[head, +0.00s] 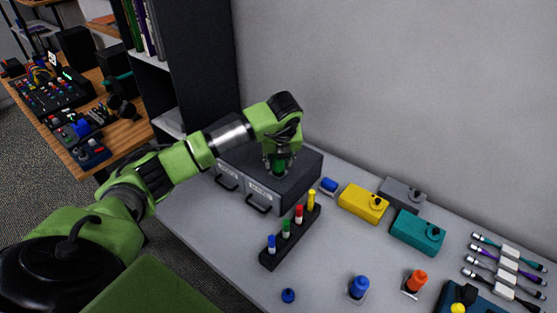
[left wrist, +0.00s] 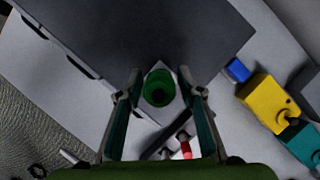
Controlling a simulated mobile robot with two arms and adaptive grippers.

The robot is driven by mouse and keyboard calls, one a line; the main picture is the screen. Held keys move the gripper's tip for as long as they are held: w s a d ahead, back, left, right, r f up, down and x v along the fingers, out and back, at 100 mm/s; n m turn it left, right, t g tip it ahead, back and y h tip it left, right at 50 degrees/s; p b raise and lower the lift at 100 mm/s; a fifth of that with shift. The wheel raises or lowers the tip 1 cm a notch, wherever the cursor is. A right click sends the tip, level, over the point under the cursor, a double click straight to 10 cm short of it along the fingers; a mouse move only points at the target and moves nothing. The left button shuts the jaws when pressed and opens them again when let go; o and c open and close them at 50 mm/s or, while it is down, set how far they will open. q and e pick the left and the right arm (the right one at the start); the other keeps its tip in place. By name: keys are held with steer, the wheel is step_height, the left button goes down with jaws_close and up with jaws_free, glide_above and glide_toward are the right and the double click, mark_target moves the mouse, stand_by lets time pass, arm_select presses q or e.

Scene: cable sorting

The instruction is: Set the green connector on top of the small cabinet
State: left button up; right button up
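The green connector (head: 279,168) is upright at the dark grey top of the small cabinet (head: 306,171), near its front right corner. In the left wrist view the round green connector (left wrist: 158,88) shows from above, with a pale square plate around its foot. My left gripper (head: 279,160) points down around it. In the left wrist view its fingers (left wrist: 160,90) stand on either side, with narrow gaps to the connector, so it looks open. Its foot is partly hidden in the head view. My right gripper is not in view.
A dark rack (head: 270,259) with several coloured plugs stands in front of the cabinet. A small blue block (head: 329,186), a yellow box (head: 364,203) and a teal box (head: 417,232) lie to its right. Blue (head: 359,287) and orange (head: 416,281) connectors stand near the front.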

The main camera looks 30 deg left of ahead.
arm_select(q)
steer(key=shift+r, duration=0.1)
steer(key=shift+r, duration=0.15)
steer(key=shift+d+r, duration=0.1)
steer(key=shift+r, duration=0.25)
steer(key=b+v, duration=0.3)
steer(key=v, duration=0.8)
steer(key=shift+r, duration=0.15)
stand_by(1.0)
